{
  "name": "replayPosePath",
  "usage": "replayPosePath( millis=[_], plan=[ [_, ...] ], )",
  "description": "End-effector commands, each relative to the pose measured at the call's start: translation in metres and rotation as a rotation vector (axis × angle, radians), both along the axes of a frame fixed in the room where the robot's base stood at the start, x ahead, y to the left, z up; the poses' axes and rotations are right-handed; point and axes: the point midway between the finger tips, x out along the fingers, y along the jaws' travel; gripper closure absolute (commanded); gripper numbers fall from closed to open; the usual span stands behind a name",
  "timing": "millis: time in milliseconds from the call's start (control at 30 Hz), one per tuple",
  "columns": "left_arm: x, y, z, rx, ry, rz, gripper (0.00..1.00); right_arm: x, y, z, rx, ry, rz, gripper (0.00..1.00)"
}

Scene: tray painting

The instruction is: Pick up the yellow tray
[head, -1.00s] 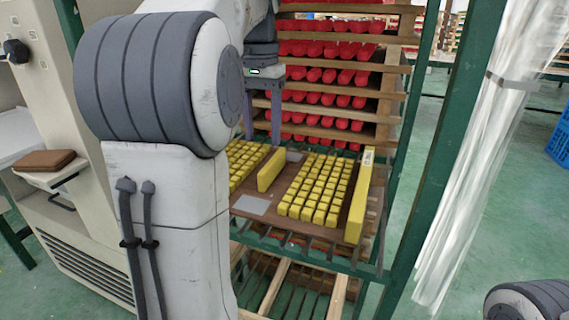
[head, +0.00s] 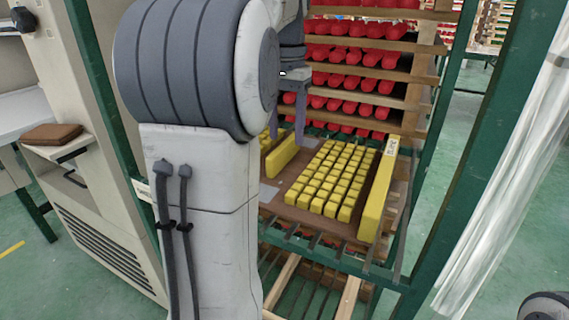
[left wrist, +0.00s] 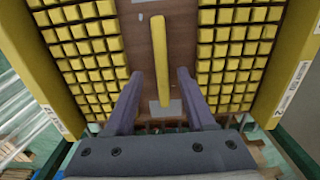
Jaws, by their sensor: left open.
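The yellow tray is a brown board (head: 268,208) with yellow side walls (head: 378,195), a raised yellow middle bar (head: 283,157) and rows of small yellow blocks (head: 330,175). It rests on a rack shelf. My left gripper (head: 287,135) is open and empty above the tray, near the middle bar. My left arm hides the tray's left part in the head view. In the left wrist view the open fingers (left wrist: 160,76) stand on either side of the middle bar (left wrist: 160,50), apart from it in the picture. My right gripper is out of view.
Red-filled shelves (head: 365,58) stand behind the tray. A green rack post (head: 455,170) rises at the right, beside a clear plastic curtain (head: 510,190). A beige machine (head: 85,190) with a brown pad (head: 52,134) stands at the left. Green floor is open at the far left.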

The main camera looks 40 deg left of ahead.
Motion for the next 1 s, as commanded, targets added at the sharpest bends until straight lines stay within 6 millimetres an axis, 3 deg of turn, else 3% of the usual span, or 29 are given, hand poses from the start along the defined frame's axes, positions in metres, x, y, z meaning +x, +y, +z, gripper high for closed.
replayPosePath(
  millis=[233, 533, 667, 700, 1000],
  plan=[
    [-0.002, 0.002, -0.041, -0.001, 0.002, -0.001, 0.45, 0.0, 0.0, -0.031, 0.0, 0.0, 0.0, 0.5],
    [-0.002, 0.002, -0.044, 0.0, 0.0, -0.002, 0.45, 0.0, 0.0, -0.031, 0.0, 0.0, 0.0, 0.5],
    [-0.002, 0.002, -0.044, 0.0, 0.0, -0.002, 0.95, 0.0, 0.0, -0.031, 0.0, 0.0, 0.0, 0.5],
    [-0.002, 0.002, -0.044, 0.0, 0.0, -0.002, 1.0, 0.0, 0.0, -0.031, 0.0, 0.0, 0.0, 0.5],
    [-0.002, 0.002, -0.044, 0.0, 0.0, -0.002, 1.0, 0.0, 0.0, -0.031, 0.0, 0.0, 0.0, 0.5]
  ],
)
